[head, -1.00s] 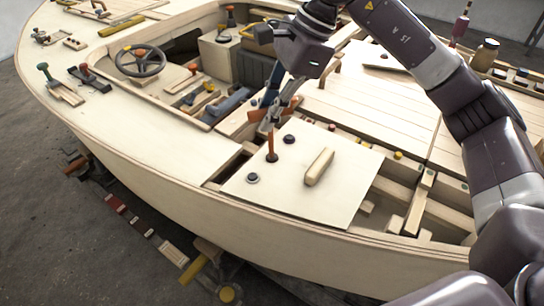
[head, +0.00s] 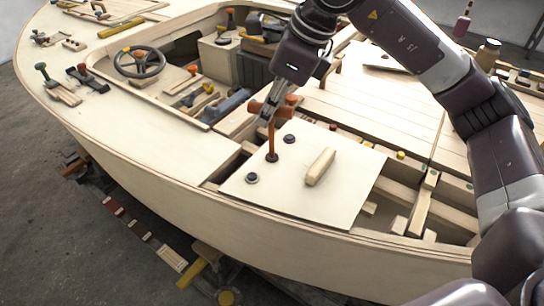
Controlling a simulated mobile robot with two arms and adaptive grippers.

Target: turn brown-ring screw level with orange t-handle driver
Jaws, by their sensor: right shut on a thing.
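The orange T-handle driver (head: 271,138) stands upright on the light plywood panel (head: 315,205), its shaft tip at the brown-ring screw (head: 271,157). The tip covers the screw, so I cannot tell whether its head is level. My right gripper (head: 268,111) reaches down from above and is shut on the driver's crossbar handle. A purple-ring screw (head: 289,139) sits behind and to the right of the driver, and a grey-ring screw (head: 251,178) sits in front and to the left. My left gripper is not in view.
A wooden grip block (head: 320,167) is raised on the panel, right of the driver. Open framing (head: 418,205) lies right of the panel. A steering wheel (head: 139,62) and loose tools are on the left. The left deck is mostly clear near the panel.

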